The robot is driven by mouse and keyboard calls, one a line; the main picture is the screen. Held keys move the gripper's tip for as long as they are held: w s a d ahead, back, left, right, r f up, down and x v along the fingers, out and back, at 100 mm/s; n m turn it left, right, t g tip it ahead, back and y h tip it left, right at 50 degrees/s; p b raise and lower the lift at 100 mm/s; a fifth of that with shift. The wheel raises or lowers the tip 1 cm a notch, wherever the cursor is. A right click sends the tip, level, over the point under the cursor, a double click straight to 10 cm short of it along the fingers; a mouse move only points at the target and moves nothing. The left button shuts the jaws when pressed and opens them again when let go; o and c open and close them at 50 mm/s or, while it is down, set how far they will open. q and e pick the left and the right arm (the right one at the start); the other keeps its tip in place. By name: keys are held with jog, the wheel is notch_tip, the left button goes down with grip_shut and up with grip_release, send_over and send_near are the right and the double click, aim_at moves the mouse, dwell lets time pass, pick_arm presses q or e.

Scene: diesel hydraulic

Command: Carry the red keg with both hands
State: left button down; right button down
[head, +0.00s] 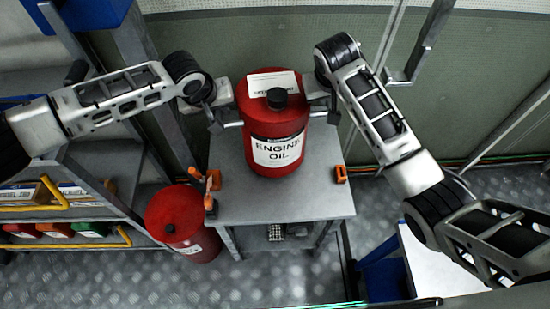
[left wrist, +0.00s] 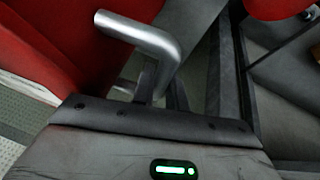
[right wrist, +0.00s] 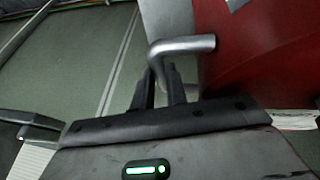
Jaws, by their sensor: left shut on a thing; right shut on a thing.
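The red keg (head: 276,155) has a black cap and a white "ENGINE OIL" label. In the head view it is upright over the grey table; I cannot tell whether its base touches the top. My left gripper (head: 222,122) is at its left side, shut on a metal side handle, which shows in the left wrist view (left wrist: 145,35). My right gripper (head: 325,113) is at its right side, shut on the other handle, seen in the right wrist view (right wrist: 185,46). The keg's red wall also fills the right of the right wrist view (right wrist: 260,60).
The grey table (head: 245,203) has orange clamps (head: 341,174) near its edges. A second red keg (head: 178,222) stands on the floor at the table's left. Shelves with coloured bins (head: 60,230) are at left. A blue and white box (head: 385,275) is at lower right.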

pick_arm(q)
jog(key=shift+w+f+b, duration=0.25)
jog(key=shift+f+b, duration=0.45)
jog(key=shift+b, duration=0.2)
pick_arm(e)
jog(key=shift+x, duration=0.8)
pick_arm(q)
jog(key=c, duration=1.8)
grip_release()
jog(key=shift+s+f, duration=0.25)
jog(key=shift+f, duration=0.3)
pick_arm(e)
jog(key=c, duration=1.8)
grip_release()
jog(key=shift+s+f, duration=0.25)
jog(key=shift+f, duration=0.25)
pick_arm(q)
jog(key=o, duration=0.4)
jog(key=shift+r, duration=0.2)
pick_arm(e)
jog(key=o, duration=0.4)
jog(key=shift+s+r, duration=0.1)
jog(key=shift+r, duration=0.1)
jog(key=shift+s+a+r, duration=0.1)
pick_arm(q)
jog(key=shift+s, duration=0.1)
jog(key=v, duration=1.2)
pick_arm(e)
jog(key=v, duration=1.2)
